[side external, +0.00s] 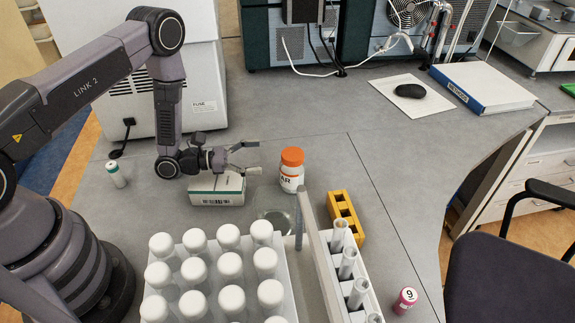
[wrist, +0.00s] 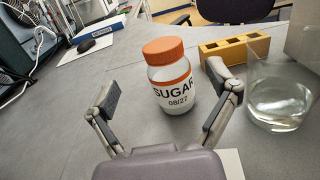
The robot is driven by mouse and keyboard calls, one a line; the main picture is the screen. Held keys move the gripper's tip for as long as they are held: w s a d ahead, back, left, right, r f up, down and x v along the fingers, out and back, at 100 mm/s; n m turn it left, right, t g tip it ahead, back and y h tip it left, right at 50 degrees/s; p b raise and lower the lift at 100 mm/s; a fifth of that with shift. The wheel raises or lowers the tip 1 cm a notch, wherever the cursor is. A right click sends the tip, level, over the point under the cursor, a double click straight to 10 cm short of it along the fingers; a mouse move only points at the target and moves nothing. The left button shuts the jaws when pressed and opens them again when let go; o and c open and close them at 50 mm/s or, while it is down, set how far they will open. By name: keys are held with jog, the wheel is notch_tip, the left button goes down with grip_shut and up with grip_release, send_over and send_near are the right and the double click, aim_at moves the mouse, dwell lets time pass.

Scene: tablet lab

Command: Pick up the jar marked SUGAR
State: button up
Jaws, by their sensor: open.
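The jar marked SUGAR (wrist: 172,80) stands upright in the wrist view, white with an orange lid and an orange-banded label reading SUGAR 08/27. In the side external view the same jar (side external: 291,172) stands on the grey bench just right of my gripper. My gripper (side external: 250,158) is open and level, low over the bench, its fingers pointing at the jar. In the wrist view my gripper (wrist: 165,98) has one finger left of the jar and one right of it, with nothing held. The jar's lower front is in plain sight.
A white-and-green box (side external: 217,190) lies beside my gripper. A glass beaker (wrist: 283,98) and a yellow block with holes (side external: 346,217) are near the jar. White-capped bottles fill a tray (side external: 295,290) in front, beside a tube rack (side external: 318,255).

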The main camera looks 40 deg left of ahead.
aim_at(292, 154)
jog(key=x, duration=0.8)
jog(key=shift+d+f, duration=0.15)
jog(key=c, duration=1.3)
jog(key=shift+c, duration=0.2)
